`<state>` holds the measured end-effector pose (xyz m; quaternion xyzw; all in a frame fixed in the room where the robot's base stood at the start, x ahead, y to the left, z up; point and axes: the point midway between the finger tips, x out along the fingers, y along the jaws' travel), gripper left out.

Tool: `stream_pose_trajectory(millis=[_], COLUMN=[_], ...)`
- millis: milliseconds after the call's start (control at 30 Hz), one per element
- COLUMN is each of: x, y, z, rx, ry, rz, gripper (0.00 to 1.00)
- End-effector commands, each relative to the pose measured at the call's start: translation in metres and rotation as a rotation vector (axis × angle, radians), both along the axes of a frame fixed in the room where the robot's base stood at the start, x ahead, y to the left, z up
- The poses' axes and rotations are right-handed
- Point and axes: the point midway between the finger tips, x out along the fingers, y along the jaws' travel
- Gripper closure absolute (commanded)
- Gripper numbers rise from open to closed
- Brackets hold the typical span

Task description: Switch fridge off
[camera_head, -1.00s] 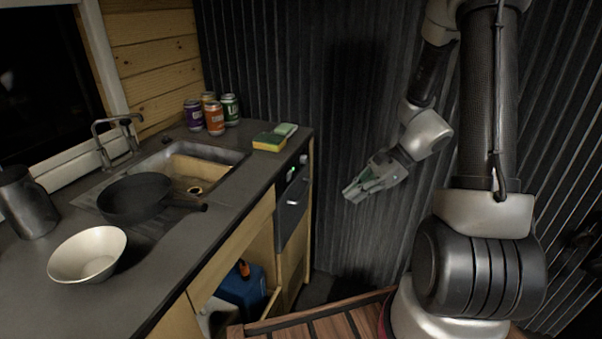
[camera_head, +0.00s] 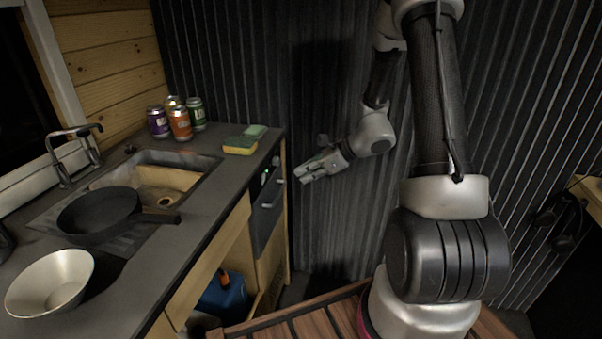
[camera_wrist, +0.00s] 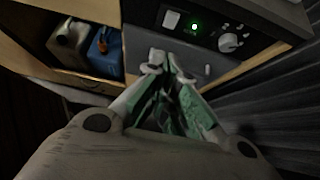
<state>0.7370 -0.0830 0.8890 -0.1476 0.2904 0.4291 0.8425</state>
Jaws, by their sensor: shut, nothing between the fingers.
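The fridge (camera_head: 268,213) is a dark front built into the end of the counter. Its control panel shows in the wrist view with a pale rocker switch (camera_wrist: 171,20), a lit green light (camera_wrist: 194,27) and a round knob (camera_wrist: 229,42). In the head view the green light (camera_head: 266,173) is a small glow near the top of the front. My gripper (camera_head: 303,178) is shut and empty, to the right of the panel and apart from it. In the wrist view its fingertips (camera_wrist: 163,62) point at the front just below the switch and light.
The counter (camera_head: 215,190) holds a pan (camera_head: 98,212), a white bowl (camera_head: 50,284), several cans (camera_head: 180,124) and sponges (camera_head: 240,145). An open cupboard below holds a blue container (camera_head: 222,298). A corrugated wall (camera_head: 325,90) stands close behind my arm.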

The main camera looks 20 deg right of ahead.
Motion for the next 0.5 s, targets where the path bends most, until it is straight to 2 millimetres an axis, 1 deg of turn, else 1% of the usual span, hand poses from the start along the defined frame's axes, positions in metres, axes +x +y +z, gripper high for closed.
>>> stream_pose_trajectory(millis=[100,333,500], x=[0.011,0.034,0.049], y=[0.018,0.049,0.068], z=[-0.017,-0.047,-0.042], rx=[0.002,0.001,-0.001], ry=[0.002,0.002,-0.002], rz=[0.004,0.005,0.003], gripper=[1.00,1.00,1.00])
